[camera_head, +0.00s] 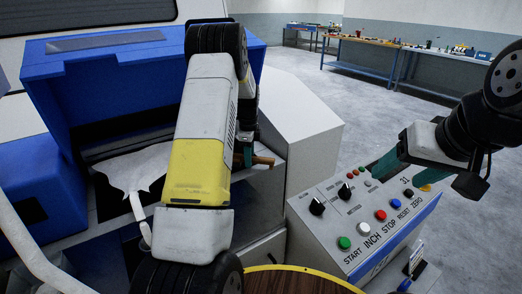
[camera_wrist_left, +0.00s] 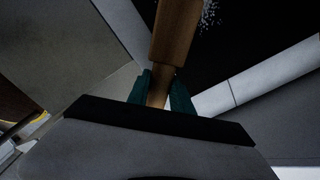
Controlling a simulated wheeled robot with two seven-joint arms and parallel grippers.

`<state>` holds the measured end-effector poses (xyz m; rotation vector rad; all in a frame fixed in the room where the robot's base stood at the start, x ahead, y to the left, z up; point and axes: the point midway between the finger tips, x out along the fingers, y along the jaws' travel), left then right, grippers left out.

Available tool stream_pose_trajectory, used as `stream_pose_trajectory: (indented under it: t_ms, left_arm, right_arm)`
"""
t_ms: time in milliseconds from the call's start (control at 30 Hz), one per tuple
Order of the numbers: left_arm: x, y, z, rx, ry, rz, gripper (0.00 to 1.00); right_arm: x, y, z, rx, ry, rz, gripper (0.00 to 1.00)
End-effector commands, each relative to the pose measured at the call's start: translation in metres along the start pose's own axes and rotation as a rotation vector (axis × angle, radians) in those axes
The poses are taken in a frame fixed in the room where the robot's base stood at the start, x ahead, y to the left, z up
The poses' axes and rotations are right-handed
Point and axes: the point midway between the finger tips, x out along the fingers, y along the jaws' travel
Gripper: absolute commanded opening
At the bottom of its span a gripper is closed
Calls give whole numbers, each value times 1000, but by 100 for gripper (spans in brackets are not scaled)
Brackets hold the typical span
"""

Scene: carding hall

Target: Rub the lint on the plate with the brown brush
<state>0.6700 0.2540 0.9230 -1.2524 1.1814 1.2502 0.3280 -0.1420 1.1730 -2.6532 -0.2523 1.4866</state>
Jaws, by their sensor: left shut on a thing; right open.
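My left gripper (camera_wrist_left: 161,95) is shut on the wooden handle of the brown brush (camera_wrist_left: 178,35), which extends up out of the left wrist view. The brush's bristles are not visible. A patch of white lint specks (camera_wrist_left: 210,14) lies on a dark plate (camera_wrist_left: 235,58) to the right of the handle. In the head view my left arm hides most of this area; a brown end of the brush (camera_head: 264,160) shows beside the teal fingers (camera_head: 241,153). I cannot tell whether the brush touches the plate. My right gripper (camera_head: 386,166) is open and empty above the control panel.
The control panel (camera_head: 365,215) with buttons and knobs stands at the right. A blue machine hood (camera_head: 110,65) is at the left, with a white sheet (camera_head: 133,170) below it. A round wooden top (camera_head: 290,281) is at the bottom. Workbenches (camera_head: 390,55) stand far back.

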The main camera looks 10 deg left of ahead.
Motion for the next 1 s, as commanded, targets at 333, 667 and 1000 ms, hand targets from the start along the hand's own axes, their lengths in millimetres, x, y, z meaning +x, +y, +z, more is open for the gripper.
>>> stream_pose_trajectory:
  t_ms: [333, 667, 1000]
  left_arm:
    - [0, 0, 0, 0, 0, 0, 0]
    - [3, 0, 0, 0, 0, 1, 0]
    - [10, 0, 0, 0, 0, 0, 0]
  right_arm:
    - [0, 0, 0, 0, 0, 0, 64]
    - [0, 0, 0, 0, 0, 0, 64]
    - [0, 0, 0, 0, 0, 0, 64]
